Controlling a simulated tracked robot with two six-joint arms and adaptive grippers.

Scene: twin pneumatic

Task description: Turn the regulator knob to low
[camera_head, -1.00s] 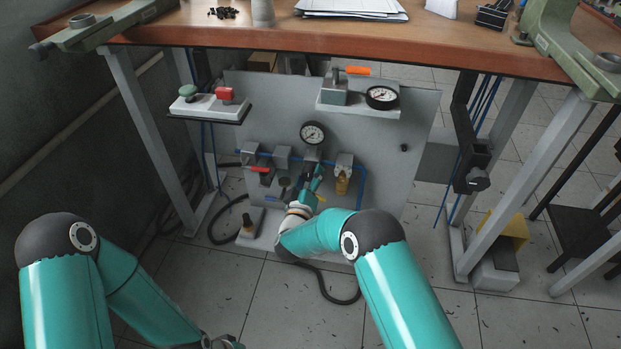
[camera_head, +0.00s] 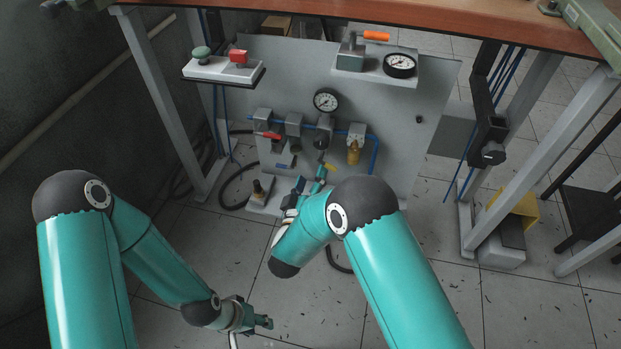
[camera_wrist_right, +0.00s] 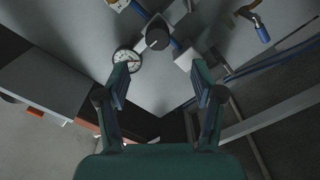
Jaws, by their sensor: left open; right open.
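The regulator knob (camera_head: 321,142) is a dark round knob on the grey panel (camera_head: 420,150), below the round gauge (camera_head: 326,101). In the right wrist view the knob (camera_wrist_right: 157,36) shows a pale mark on its face and sits beside the gauge (camera_wrist_right: 127,60). My right gripper (camera_head: 320,178) is below the knob in the head view, apart from it. In the right wrist view my right gripper (camera_wrist_right: 160,80) is open and empty, with the knob beyond its fingertips. My left gripper (camera_head: 264,322) is open, low over the floor and far from the panel.
A red-handled valve (camera_head: 268,135) is left of the knob and a brass part (camera_head: 353,152) is right of it. Blue tubing (camera_head: 375,155) runs along the panel. A shelf with an orange-handled valve (camera_head: 375,36) and second gauge (camera_head: 400,65) juts out above.

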